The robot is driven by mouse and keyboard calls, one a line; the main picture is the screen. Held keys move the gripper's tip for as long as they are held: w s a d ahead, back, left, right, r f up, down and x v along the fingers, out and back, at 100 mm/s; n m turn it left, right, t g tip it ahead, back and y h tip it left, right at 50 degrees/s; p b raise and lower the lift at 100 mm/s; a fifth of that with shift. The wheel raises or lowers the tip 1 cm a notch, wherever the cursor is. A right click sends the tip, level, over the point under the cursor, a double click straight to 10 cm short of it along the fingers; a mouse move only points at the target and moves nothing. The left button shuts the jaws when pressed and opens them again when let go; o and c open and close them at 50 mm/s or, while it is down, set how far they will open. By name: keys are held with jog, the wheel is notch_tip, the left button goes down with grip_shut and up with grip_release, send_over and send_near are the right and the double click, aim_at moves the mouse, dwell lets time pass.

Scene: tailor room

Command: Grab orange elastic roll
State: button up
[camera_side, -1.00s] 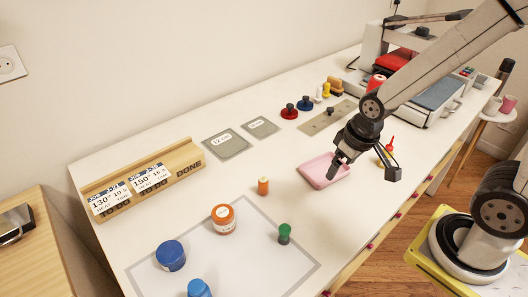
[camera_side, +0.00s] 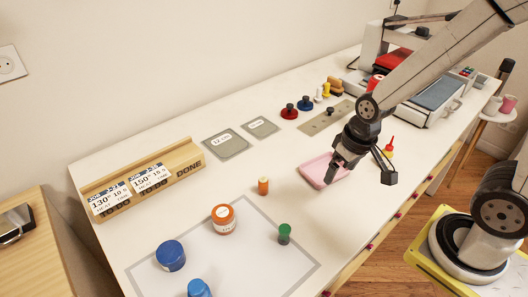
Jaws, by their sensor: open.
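A small upright orange cylinder (camera_side: 263,186) stands on the white table near the middle. A wider orange round item with a white label (camera_side: 223,219) stands nearer the camera, at the edge of the grey-outlined area. I cannot tell for sure which of them is the elastic roll. My gripper (camera_side: 334,172) is open and hangs over the pink tray, to the right of both orange items and apart from them. Its fingers cover part of the tray, and I see nothing held between them.
The pink tray (camera_side: 312,171) lies below my gripper. A green spool (camera_side: 284,234) and a blue round item (camera_side: 171,256) stand in front, with another blue item (camera_side: 199,288). A wooden card rack (camera_side: 185,157) stands at left. The table between tray and small orange cylinder is clear.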

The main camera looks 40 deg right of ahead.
aim_at(223, 215)
jog(key=w+a+f+m+y, duration=0.1)
jog(key=a+m+y, duration=0.2)
jog(key=a+m, duration=0.2)
jog(key=w+a+f+m+g+y, duration=0.1)
jog(key=a+f+m+y, duration=0.1)
jog(key=a+m, duration=0.3)
jog(key=a+f+m+y, duration=0.2)
jog(key=a+m+y, duration=0.3)
jog(key=shift+w+a, duration=0.4)
jog(key=w+m+t, duration=0.1)
jog(key=w+m, duration=0.1)
jog(key=w+a+f+m+t+y, duration=0.1)
jog(key=m, duration=0.1)
jog(key=w+m+t, duration=0.2)
jog(key=shift+w+a+f+y, duration=0.3)
jog(key=shift+w, duration=0.05)
jog(key=shift+w+d+f+m+t, duration=0.15)
jog(key=shift+w+f+m+t, duration=0.1)
jog(key=shift+w+m+t, duration=0.6)
jog(key=shift+x, duration=3.9)
jog(key=shift+f, duration=0.15)
jog(key=shift+d, duration=0.1)
jog(key=c, duration=1.1)
